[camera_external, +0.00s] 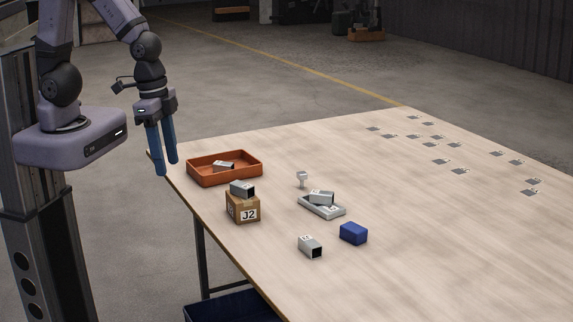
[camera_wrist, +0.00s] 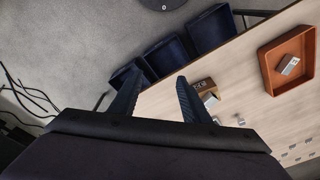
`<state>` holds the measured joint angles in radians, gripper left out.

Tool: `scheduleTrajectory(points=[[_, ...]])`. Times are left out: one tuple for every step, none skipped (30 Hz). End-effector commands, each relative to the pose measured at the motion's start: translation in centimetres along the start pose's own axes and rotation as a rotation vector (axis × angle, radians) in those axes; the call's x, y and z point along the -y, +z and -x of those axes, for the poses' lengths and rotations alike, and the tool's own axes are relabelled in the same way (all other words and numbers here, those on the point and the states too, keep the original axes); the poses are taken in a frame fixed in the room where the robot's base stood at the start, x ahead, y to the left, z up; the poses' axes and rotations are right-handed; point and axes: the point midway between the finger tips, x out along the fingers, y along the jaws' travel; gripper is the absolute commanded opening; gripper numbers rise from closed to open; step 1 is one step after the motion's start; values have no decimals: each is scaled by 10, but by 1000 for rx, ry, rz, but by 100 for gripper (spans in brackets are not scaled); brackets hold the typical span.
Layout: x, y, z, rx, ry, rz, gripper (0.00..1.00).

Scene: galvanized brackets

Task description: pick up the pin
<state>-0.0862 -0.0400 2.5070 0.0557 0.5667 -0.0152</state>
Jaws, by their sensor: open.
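The pin looks to be the small pale upright piece (camera_external: 302,179) with a wider top, standing on the wooden table near the middle of the group of objects. A small pale piece (camera_wrist: 239,119) in the wrist view may be the same one, but it is too small to tell. My gripper (camera_external: 167,168) hangs beside the table's left corner, left of the orange tray and well away from the pin. Its two blue fingers point down, apart and empty. They also show in the wrist view (camera_wrist: 158,76).
An orange tray (camera_external: 225,178) holds a metal bracket. A cardboard box (camera_external: 243,209) marked J2 has a bracket on top. A grey tray (camera_external: 308,208) holds another bracket. A loose bracket (camera_external: 309,245) and a blue block (camera_external: 353,233) lie in front. Several flat plates lie at the far right.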

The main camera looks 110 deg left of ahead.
Motion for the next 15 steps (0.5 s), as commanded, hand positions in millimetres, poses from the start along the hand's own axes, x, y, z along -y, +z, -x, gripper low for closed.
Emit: scheduleTrajectory(points=[[15, -16, -16, -36, -15, 28, 43], [24, -28, -23, -65, -26, 41, 43], [39, -44, -34, -109, -41, 61, 43], [51, -57, -42, -144, -52, 77, 43], [65, -69, -51, -180, -64, 92, 43], [83, -86, -62, -231, -80, 111, 43], [98, -98, -71, -270, -91, 125, 43], [113, -108, -79, -309, -102, 138, 43], [133, -122, -90, -362, -116, 154, 43], [148, -131, -98, -401, -125, 165, 43], [163, -139, -106, -440, -134, 177, 43], [182, -148, -116, -492, -144, 190, 43], [197, -154, -124, -532, -151, 201, 43], [211, -159, -131, -570, -158, 210, 43], [230, -164, -141, -623, -166, 223, 43]])
